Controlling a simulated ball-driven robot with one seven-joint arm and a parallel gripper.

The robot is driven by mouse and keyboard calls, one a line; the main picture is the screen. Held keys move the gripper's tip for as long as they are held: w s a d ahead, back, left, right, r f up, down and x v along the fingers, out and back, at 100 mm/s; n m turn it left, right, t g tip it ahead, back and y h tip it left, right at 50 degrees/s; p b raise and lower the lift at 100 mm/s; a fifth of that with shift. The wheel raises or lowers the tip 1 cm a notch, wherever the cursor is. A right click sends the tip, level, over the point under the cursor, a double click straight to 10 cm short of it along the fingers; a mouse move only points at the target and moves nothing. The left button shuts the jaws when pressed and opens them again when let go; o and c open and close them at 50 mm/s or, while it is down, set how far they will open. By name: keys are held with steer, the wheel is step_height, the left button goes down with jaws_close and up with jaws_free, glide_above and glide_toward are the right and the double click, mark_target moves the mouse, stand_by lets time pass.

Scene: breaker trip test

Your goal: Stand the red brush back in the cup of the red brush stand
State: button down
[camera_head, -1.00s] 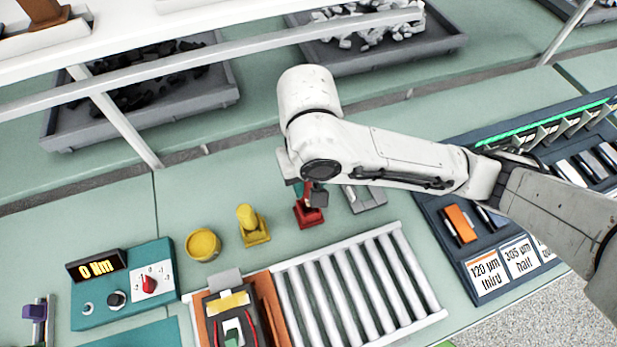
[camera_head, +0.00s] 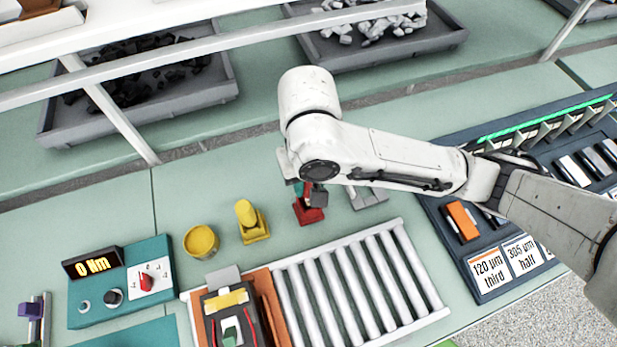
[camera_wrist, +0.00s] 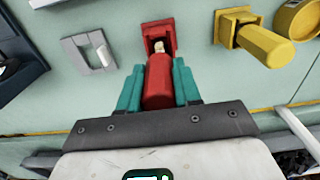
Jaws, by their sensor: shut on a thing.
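The red brush (camera_wrist: 158,82) is between the two teal fingers of my gripper (camera_wrist: 158,85) in the wrist view. The fingers are shut on its red body, and its pale tip points at the red brush stand (camera_wrist: 157,30). In the wrist view the tip overlaps the stand's cup opening; I cannot tell how deep it sits. In the head view the red stand (camera_head: 309,214) is on the green bench below my gripper (camera_head: 303,190), and my arm's end hides most of the brush.
A yellow brush stand (camera_head: 253,228) with a yellow brush and a yellow pot (camera_head: 201,242) stand to the left. A grey bracket (camera_head: 368,197) lies close on the right. A roller conveyor (camera_head: 360,290) is in front. A torque box (camera_head: 120,285) is at far left.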

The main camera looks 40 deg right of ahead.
mark_target(308, 192)
steer(key=shift+f+b, duration=1.6)
steer(key=shift+f, duration=0.7)
steer(key=c, duration=0.7)
jaws_free()
steer(key=shift+r, duration=0.15)
step_height(308, 192, up, 11)
steer(key=p, duration=0.3)
steer(key=shift+f, duration=0.2)
